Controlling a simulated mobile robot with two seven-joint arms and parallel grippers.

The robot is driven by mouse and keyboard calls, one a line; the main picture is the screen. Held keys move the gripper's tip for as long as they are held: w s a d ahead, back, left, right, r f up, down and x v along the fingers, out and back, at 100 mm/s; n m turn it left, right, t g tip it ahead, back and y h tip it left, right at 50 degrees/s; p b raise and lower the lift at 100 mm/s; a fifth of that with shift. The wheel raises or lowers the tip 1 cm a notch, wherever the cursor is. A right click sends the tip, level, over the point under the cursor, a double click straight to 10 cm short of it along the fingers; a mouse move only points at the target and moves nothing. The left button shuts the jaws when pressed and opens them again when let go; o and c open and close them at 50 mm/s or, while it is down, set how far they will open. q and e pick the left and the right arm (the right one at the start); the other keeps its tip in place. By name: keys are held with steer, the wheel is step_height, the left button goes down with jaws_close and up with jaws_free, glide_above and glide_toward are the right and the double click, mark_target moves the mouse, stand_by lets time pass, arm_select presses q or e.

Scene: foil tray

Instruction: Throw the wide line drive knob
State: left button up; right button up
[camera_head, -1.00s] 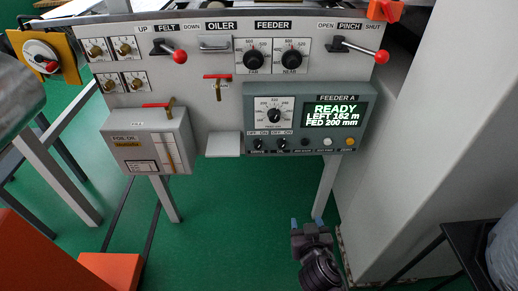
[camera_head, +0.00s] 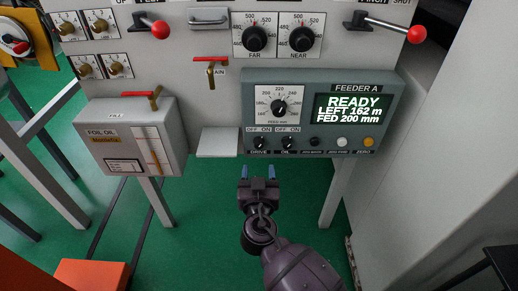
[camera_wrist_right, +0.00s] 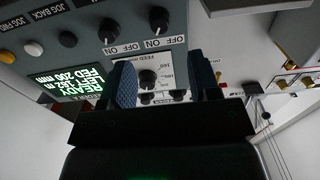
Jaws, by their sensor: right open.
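The grey-green FEEDER A box (camera_head: 300,88) hangs on the front of the machine. Its drive knob (camera_head: 260,143) is a small black knob under OFF and ON marks, at the lower left. It also shows in the right wrist view (camera_wrist_right: 158,18). The fingers also show in the right wrist view (camera_wrist_right: 163,82). My left gripper is out of view.
The display (camera_head: 353,107) reads READY, LEFT 162 m, FED 200 mm. A feed dial (camera_head: 278,107) is above the knobs. Small buttons (camera_head: 341,142) are to their right. A pale shelf (camera_head: 218,142) juts out at left.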

mark_target(259, 147)
steer(key=w, duration=0.7)
steer(key=shift+w+f+b, duration=0.15)
steer(key=shift+w+b, duration=0.15)
steer(key=shift+b, duration=0.1)
steer(key=shift+w, duration=0.75)
steer(key=c, duration=0.9)
